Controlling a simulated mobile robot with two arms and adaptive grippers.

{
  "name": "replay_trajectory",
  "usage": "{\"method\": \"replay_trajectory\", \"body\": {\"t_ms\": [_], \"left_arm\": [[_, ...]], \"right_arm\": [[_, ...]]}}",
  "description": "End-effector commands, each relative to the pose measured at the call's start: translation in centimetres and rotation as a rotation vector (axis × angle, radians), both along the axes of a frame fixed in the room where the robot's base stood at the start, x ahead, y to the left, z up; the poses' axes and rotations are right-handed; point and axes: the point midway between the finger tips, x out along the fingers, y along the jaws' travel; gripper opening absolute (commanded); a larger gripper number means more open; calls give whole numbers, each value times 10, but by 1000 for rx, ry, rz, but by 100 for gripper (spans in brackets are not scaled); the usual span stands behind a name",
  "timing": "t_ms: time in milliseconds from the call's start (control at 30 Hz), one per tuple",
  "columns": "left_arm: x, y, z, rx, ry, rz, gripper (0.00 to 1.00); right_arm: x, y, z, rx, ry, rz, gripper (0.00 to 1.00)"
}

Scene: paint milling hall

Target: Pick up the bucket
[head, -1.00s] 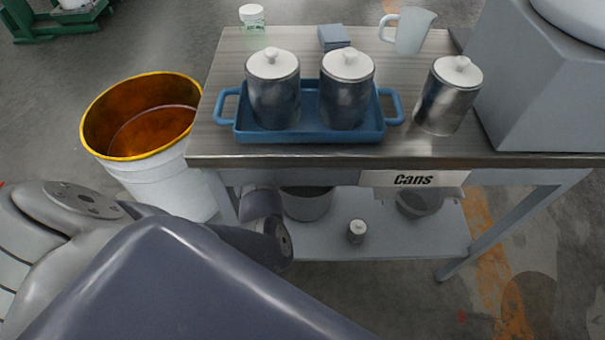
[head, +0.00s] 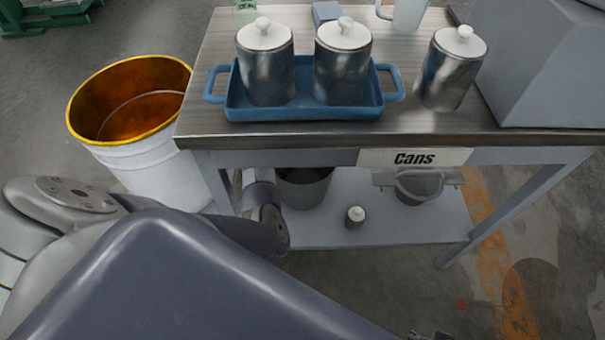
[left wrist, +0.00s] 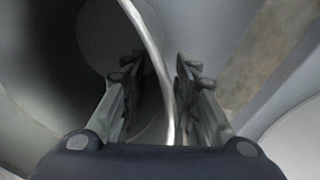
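A dark grey bucket (head: 304,190) stands on the lower shelf of the steel table, under the tabletop. Its upper part is partly hidden by the table edge. My left arm reaches in from the left, and its wrist is just left of this bucket; the fingers are hidden in the head view. In the left wrist view, my left gripper (left wrist: 160,65) is open, with a thin curved metal rim (left wrist: 150,45) running between its two fingers. I cannot tell whether the fingers touch it. A small dark part at the bottom edge of the head view may be my right gripper.
A second grey vessel (head: 420,186) and a small white-capped jar (head: 355,216) stand on the lower shelf (head: 400,225). Above, the tabletop (head: 300,140) carries a blue tray (head: 305,114) with two lidded cans. A large white drum (head: 150,170) with a yellow rim stands left.

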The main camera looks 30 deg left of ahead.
Motion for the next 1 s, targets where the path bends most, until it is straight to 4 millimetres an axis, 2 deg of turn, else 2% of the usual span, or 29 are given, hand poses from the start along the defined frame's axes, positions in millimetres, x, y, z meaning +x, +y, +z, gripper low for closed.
{"method": "replay_trajectory", "body": {"t_ms": [200,433,500,567,1000], "left_arm": [[1,0,-10,2,-1,0,27],[1,-1,-10,1,-1,0,27],[1,-1,-10,1,-1,0,11],[1,-1,-10,1,-1,0,0],[2,0,-8,1,-3,0,0]], "right_arm": [[2,0,14,0,-7,-1,40],[2,0,15,-1,-6,-1,40],[2,0,15,0,-7,-1,40],[2,0,15,0,-7,-2,40],[2,0,15,1,-7,-1,40]]}}
